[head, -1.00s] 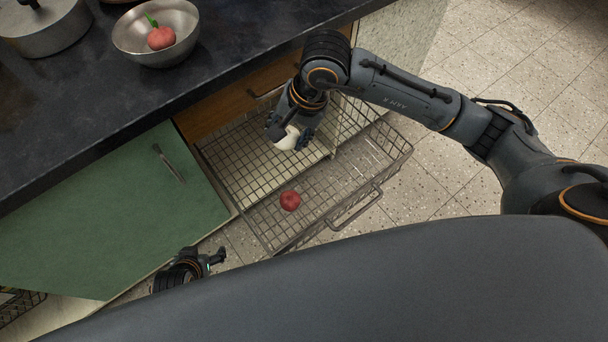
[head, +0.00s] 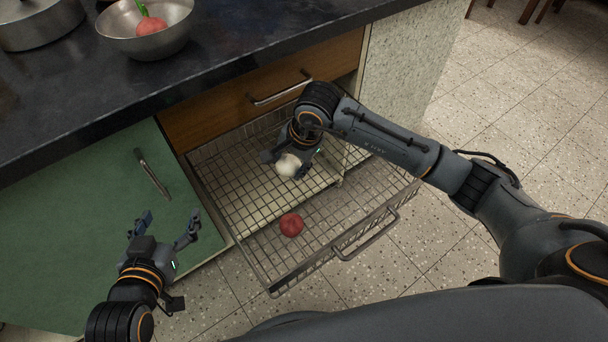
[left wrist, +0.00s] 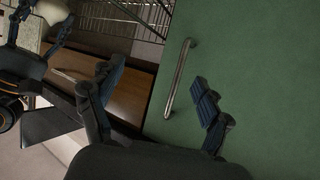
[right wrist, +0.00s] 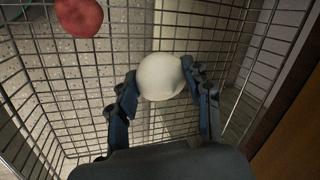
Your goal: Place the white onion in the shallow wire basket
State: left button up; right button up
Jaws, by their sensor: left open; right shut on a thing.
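The white onion (head: 288,165) is between the fingers of my right gripper (head: 290,160), which is shut on it. In the right wrist view the onion (right wrist: 161,76) sits between both fingertips, over the wire mesh. The shallow wire basket (head: 262,262) is pulled out below the counter, and the onion is within its outline; I cannot tell whether it touches the mesh. My left gripper (head: 168,222) is open and empty, in front of the green cabinet door. In the left wrist view its fingers (left wrist: 160,90) are apart near the door handle.
A red onion (head: 291,225) lies in the basket's front part, apart from the white one. A steel bowl (head: 150,45) with a red item and a steel pot (head: 40,25) stand on the dark counter. The green door (head: 80,230) is left of the basket.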

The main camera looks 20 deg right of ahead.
jog(key=d+f, duration=0.1)
jog(key=w+d+f+b, duration=0.1)
jog(key=f, duration=0.1)
jog(key=w+d+f, duration=0.1)
jog(key=f, duration=0.1)
jog(key=shift+w+d, duration=0.15)
jog(key=shift+d, duration=0.05)
jog(key=shift+w+d+f, duration=0.15)
jog(key=shift+d+f, duration=0.1)
jog(key=shift+f, duration=0.1)
notch_tip(320, 180, down, 3)
jog(key=shift+w+d+f+b, duration=0.1)
jog(key=shift+b, duration=0.75)
pick_arm(q)
notch_tip(320, 180, up, 13)
jog(key=w+d+t+h, duration=0.2)
jog(key=t, duration=0.6)
jog(key=shift+d, duration=0.2)
pick_arm(e)
jog(key=shift+f, duration=0.1)
jog(key=o, duration=1.2)
pick_arm(q)
jog(key=shift+s+r+t+h, duration=0.15)
jog(key=shift+r+t+h, duration=0.15)
jog(key=shift+r+h, duration=0.2)
jog(key=shift+f, duration=0.1)
